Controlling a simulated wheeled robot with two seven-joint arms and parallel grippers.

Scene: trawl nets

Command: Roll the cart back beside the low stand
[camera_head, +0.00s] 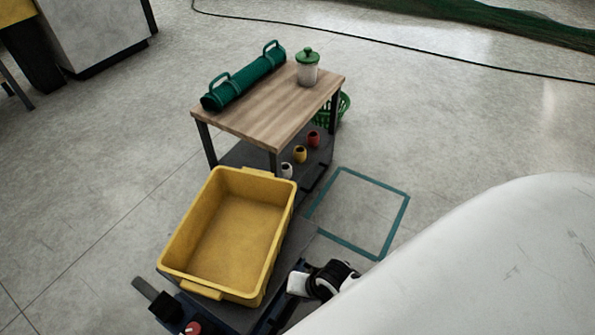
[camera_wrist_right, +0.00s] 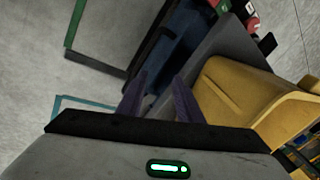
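A low dark-grey platform (camera_head: 302,237) carries a yellow crate (camera_head: 226,231); both also show in the right wrist view, the platform (camera_wrist_right: 218,50) above blue sides and the crate (camera_wrist_right: 237,98) at right. A wooden-topped table (camera_head: 273,105) with dark legs stands just behind it. No wheels show, so I cannot tell surely which is the cart and which the low stand. My right gripper (camera_head: 300,283) is beside the platform's near right edge, partly hidden by my white arm. Its fingers (camera_wrist_right: 160,85) are apart, with nothing clearly between them. My left gripper is not in view.
A teal square outline (camera_head: 391,222) marks bare floor right of the platform. The table holds a green roll (camera_head: 243,78) and a green-lidded jar (camera_head: 307,70); small cups (camera_head: 300,154) sit lower down. A green basket (camera_head: 343,106) is behind. A cable (camera_head: 400,50) crosses the floor.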

